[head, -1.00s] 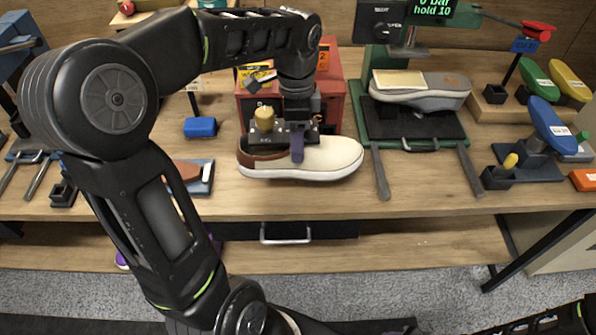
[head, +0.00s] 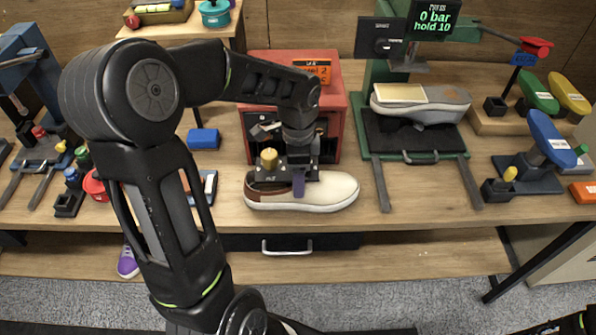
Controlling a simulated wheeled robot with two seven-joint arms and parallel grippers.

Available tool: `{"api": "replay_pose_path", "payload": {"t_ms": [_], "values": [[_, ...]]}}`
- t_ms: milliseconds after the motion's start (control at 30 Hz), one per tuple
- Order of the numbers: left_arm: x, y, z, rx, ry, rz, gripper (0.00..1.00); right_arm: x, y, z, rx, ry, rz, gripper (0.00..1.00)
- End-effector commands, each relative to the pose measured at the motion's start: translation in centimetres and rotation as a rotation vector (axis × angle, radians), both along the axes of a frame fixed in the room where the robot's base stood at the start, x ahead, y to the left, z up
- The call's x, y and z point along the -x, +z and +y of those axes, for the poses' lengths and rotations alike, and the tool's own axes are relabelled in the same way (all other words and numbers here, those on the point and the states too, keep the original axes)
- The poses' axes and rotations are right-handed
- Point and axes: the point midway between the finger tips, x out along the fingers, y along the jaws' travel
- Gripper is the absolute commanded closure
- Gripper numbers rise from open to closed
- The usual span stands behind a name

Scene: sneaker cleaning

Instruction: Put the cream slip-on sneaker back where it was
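The cream slip-on sneaker (head: 335,188), with a brown heel, is at the table's front half, level, toe to the right. My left gripper (head: 298,183) comes down on it from above. One purple-grey finger lies against its near side; the far finger is hidden. The gripper appears shut on the sneaker's side near the opening. The sole is at or just above the tabletop; I cannot tell whether it touches. Only a dark piece of my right arm shows at the lower right corner; its gripper is out of view.
A red box (head: 340,110) stands just behind the sneaker. A green press (head: 375,165) with a grey shoe (head: 440,104) stands to the right, its bars reaching forward. A blue block (head: 203,139) lies to the left. A drawer handle (head: 287,247) is below the table edge.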

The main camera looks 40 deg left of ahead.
Motion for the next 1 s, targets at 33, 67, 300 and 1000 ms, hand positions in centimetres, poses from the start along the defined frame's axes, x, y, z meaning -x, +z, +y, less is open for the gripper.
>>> {"api": "replay_pose_path", "payload": {"t_ms": [33, 67, 300, 1000], "values": [[-0.04, 0.03, 0.01, 0.000, 0.000, -0.002, 1.00, 0.01, 0.01, -0.01, 0.000, 0.000, 0.000, 0.49], [-0.05, 0.02, 0.02, 0.000, 0.000, -0.002, 1.00, 0.01, -0.02, -0.01, 0.000, 0.000, 0.000, 0.49], [-0.04, -0.19, 0.01, 0.000, 0.001, -0.002, 1.00, 0.00, -0.22, 0.00, 0.000, 0.000, 0.000, 0.49], [0.02, -0.47, 0.04, 0.000, 0.002, 0.000, 0.13, -0.05, -0.49, 0.02, -0.001, 0.001, -0.001, 0.49]]}}
